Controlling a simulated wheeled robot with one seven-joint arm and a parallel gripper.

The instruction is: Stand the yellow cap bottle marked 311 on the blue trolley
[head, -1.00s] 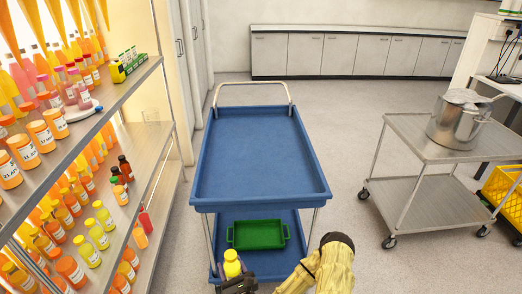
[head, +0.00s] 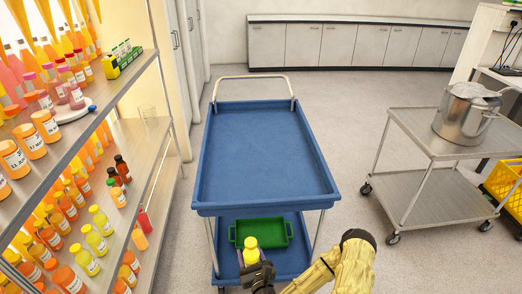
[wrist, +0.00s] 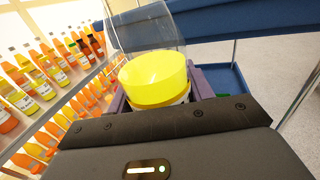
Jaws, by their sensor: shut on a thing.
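The yellow cap bottle (head: 251,252) is in my gripper (head: 256,272), low in front of the blue trolley (head: 265,208). In the wrist view its yellow cap (wrist: 154,80) fills the middle, between the jaws, which are shut around the bottle. The bottle looks about upright. Its label is mostly hidden by the jaws, so I cannot read the number. The trolley's top deck is empty, with a raised rim and a handle at the far end. The bottle appears below the near rim of that deck in the head view, apart from it.
A green tray (head: 283,232) lies on the trolley's lower deck. The shelf (head: 137,127) on the left holds many orange and yellow bottles. A steel cart (head: 425,190) with a pot (head: 466,112) and a yellow crate (head: 503,190) stand on the right. Open floor lies between trolley and cart.

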